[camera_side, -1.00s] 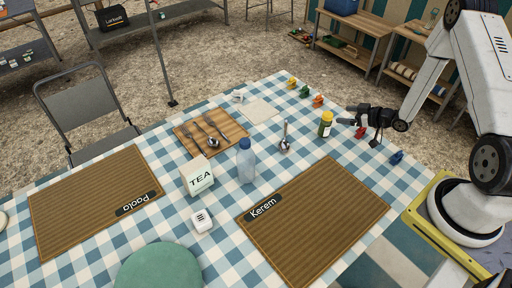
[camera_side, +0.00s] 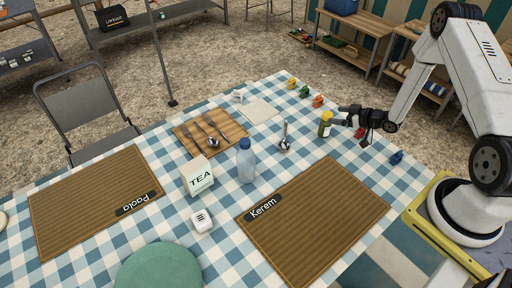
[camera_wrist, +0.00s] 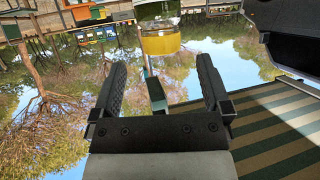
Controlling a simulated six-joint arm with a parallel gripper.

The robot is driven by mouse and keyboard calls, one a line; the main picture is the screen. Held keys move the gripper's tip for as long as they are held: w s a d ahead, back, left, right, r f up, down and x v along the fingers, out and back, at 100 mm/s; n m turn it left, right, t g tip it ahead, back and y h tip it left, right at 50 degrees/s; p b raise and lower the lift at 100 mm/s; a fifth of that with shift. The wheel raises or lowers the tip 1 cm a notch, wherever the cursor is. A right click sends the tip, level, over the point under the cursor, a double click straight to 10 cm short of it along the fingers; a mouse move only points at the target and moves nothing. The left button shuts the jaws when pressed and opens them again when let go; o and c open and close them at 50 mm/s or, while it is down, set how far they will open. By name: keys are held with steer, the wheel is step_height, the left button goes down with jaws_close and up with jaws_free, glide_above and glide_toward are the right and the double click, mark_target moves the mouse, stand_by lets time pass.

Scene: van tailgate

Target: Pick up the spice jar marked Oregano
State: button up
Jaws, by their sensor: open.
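A spice jar with a yellow lid and green body (camera_side: 325,126) stands upright near the far right side of the checked table. I cannot read its label, so I cannot tell whether it says Oregano. My gripper (camera_side: 342,115) is open, level with the jar's upper part and close to its right side. In the wrist view the jar's yellow lid (camera_wrist: 160,40) shows at the top, upside down, ahead of the open fingers (camera_wrist: 158,82). Nothing is between the fingers. The rest of the jar is cut off by the frame's top edge there.
Small red, orange, green and blue items lie near the table's far edge; a blue one (camera_side: 397,157) is nearest my base. The Kerem placemat (camera_side: 330,220) lies in front.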

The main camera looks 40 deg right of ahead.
mark_target(328, 114)
steer(key=shift+x, duration=2.25)
steer(key=shift+s+a, duration=0.1)
jaws_close()
steer(key=shift+r, duration=0.6)
steer(key=s+a+r, duration=0.2)
steer(key=s+r, duration=0.3)
steer(key=s, duration=0.1)
steer(key=s+a+r, duration=0.2)
steer(key=s+r, duration=0.4)
steer(key=s, duration=0.1)
steer(key=shift+a+r, duration=0.3)
steer(key=shift+r, duration=0.05)
